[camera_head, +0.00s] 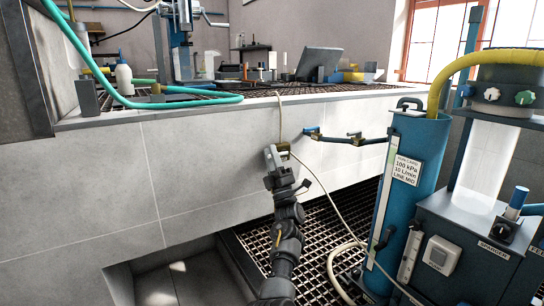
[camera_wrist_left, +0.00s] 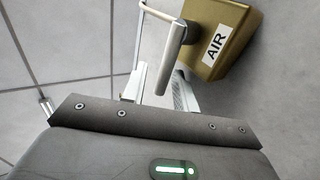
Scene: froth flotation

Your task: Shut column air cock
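The air cock is a brass block with a white AIR label (camera_wrist_left: 220,40), at the upper right of the left wrist view. Its grey lever (camera_wrist_left: 172,62) runs from a round hub down between my left gripper's two fingers (camera_wrist_left: 158,90). The fingers are apart, one on each side of the lever's lower end; I cannot tell if either touches it. In the head view my left gripper (camera_head: 277,158) is at the grey wall, just below a small brass cock body (camera_head: 283,147), and hides most of it. My right gripper is not in view.
A blue column (camera_head: 418,165) with a pressure card stands there, beside a grey machine (camera_head: 470,240). A thin cream hose (camera_head: 325,190) hangs close to my left arm. Grating (camera_head: 325,230) lies below.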

